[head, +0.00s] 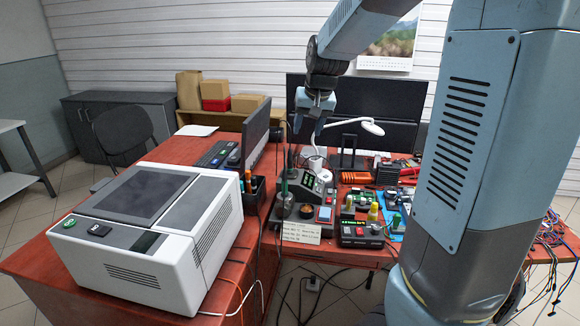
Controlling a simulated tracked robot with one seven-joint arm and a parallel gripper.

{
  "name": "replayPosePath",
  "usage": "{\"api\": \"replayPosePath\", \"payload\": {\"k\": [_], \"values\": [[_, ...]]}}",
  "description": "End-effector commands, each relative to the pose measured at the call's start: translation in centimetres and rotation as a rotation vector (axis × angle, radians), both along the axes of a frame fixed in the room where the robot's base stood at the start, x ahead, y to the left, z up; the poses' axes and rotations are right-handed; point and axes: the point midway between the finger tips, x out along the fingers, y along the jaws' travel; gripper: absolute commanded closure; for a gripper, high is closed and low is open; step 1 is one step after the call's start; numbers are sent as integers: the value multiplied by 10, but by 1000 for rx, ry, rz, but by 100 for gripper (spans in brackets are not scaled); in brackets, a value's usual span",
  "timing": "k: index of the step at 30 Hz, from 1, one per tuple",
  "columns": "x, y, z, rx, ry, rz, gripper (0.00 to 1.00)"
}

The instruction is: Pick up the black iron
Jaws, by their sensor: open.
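A slim black soldering iron (285,184) appears to stand upright at the left side of the soldering station (316,186) on the red desk. Its lower end is at the station's dark base, and a thin dark cord seems to run up from it. A second dark upright shape behind it is too small to tell apart clearly. My gripper (309,122) is open and empty, pointing down above and behind the station. It is apart from the iron, higher and a little to the right.
A large white machine (150,232) fills the left desk (40,262). A monitor (256,135) stands left of the station, dark screens (390,112) behind. A white lamp (373,127), a red-and-black power unit (361,235) and small bottles crowd the right. A label card (302,233) lies in front.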

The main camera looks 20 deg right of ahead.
Motion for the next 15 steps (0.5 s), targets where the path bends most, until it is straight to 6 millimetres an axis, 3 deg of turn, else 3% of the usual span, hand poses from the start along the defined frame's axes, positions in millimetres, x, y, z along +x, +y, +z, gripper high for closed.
{"api": "replayPosePath", "payload": {"k": [9, 15], "values": [[83, 8, -47, -79, 12, -50, 49], [113, 11, -66, -123, 5, -66, 49]]}}
